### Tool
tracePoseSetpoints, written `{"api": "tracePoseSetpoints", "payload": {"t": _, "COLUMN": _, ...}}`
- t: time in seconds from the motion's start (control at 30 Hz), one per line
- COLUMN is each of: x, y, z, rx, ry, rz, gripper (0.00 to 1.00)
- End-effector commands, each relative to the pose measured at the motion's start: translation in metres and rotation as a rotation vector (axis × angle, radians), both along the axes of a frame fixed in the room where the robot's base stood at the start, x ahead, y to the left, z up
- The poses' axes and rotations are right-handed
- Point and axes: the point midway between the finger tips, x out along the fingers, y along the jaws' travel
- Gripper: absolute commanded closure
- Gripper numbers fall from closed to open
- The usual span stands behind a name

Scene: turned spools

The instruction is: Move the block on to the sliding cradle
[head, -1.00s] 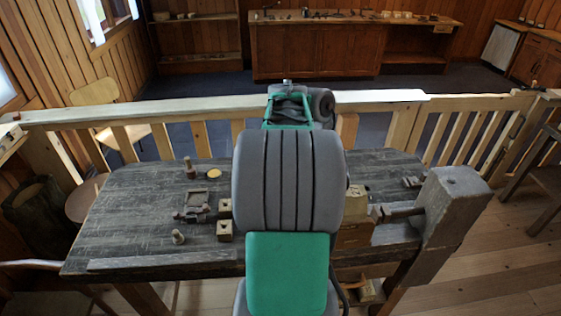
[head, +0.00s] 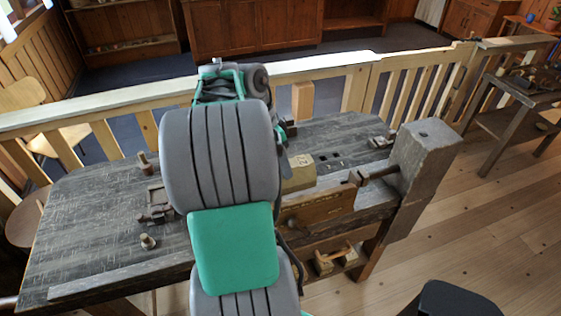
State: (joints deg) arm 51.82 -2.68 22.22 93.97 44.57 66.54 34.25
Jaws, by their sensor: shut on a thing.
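My gripper is hidden behind my own grey and green arm, which covers the middle of the bench. What it holds cannot be seen. A pale wooden block (head: 298,174) with dark marks on its face sits at the bench's front edge, right of my arm. I cannot tell whether it is the task's block. No part is clearly recognisable as the sliding cradle. A dark, low fitting (head: 157,214) lies left of my arm, in front of a small square frame (head: 155,192) partly covered by the arm.
The dark bench (head: 95,220) carries two turned pegs, one at the back (head: 145,164) and one nearer (head: 148,242). A large wooden vise (head: 428,155) stands at its right end. A pale railing (head: 330,66) runs behind. Open floor (head: 480,220) lies to the right.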

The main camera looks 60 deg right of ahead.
Motion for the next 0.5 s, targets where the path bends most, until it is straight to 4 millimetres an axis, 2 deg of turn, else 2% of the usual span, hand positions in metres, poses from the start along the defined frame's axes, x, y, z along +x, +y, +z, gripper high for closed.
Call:
{"api": "tracePoseSetpoints", "payload": {"t": 0.03, "x": 0.001, "y": 0.000, "z": -0.009, "rx": -0.001, "ry": 0.000, "rz": 0.001, "gripper": 1.00}}
{"api": "tracePoseSetpoints", "payload": {"t": 0.5, "x": 0.000, "y": 0.000, "z": -0.053, "rx": 0.000, "ry": -0.001, "rz": 0.002, "gripper": 1.00}}
